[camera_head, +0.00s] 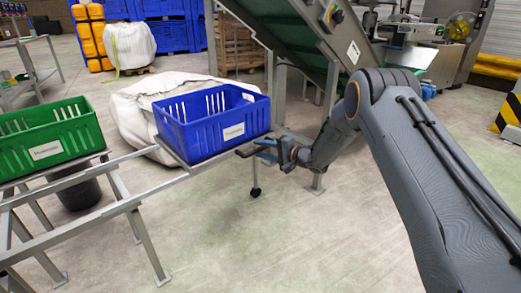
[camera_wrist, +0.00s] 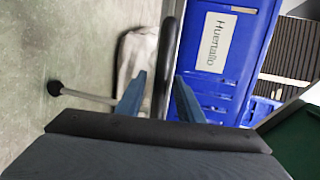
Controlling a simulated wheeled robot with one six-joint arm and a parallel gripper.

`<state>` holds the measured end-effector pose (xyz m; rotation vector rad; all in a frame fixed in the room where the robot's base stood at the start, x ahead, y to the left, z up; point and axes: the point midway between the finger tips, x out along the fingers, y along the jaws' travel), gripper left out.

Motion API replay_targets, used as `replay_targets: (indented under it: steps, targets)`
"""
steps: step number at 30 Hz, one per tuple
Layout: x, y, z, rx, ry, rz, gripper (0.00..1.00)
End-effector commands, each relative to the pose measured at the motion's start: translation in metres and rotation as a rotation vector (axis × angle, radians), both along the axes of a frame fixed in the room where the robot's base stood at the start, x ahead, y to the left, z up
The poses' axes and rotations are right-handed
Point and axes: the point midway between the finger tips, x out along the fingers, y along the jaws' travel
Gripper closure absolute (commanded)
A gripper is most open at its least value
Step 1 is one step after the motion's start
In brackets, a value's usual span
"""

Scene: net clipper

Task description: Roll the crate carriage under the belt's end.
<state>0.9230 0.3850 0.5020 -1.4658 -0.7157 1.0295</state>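The blue crate (camera_head: 212,123) with a white label sits on the crate carriage (camera_head: 187,174), a grey frame on rails at mid-left. Its label (camera_wrist: 215,40) and blue wall also show in the wrist view. My gripper (camera_head: 264,149) is at the carriage's right end, at a dark handle bar (camera_head: 246,152). In the wrist view the bar (camera_wrist: 165,60) passes between the two blue fingers of my gripper (camera_wrist: 161,80). Whether they press on it is not clear. The belt's lower end (camera_head: 262,32) is a green incline above and behind the crate.
A green crate (camera_head: 45,138) stands on the rail stand at left, over a dark bucket (camera_head: 78,193). A white bulk sack (camera_head: 128,115) lies behind the blue crate. Belt legs (camera_head: 328,92) stand behind my gripper. The floor in front (camera_head: 270,240) is clear.

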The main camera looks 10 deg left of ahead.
Motion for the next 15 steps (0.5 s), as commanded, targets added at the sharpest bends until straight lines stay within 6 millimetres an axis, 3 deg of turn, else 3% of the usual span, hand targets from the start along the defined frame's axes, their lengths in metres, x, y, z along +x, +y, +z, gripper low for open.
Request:
replay_targets:
  steps: [9, 15]
  targets:
    - [-0.02, -0.045, 0.013, 0.0, 0.0, -0.004, 0.66]
    - [-0.029, -0.061, 0.015, -0.001, 0.0, -0.002, 0.66]
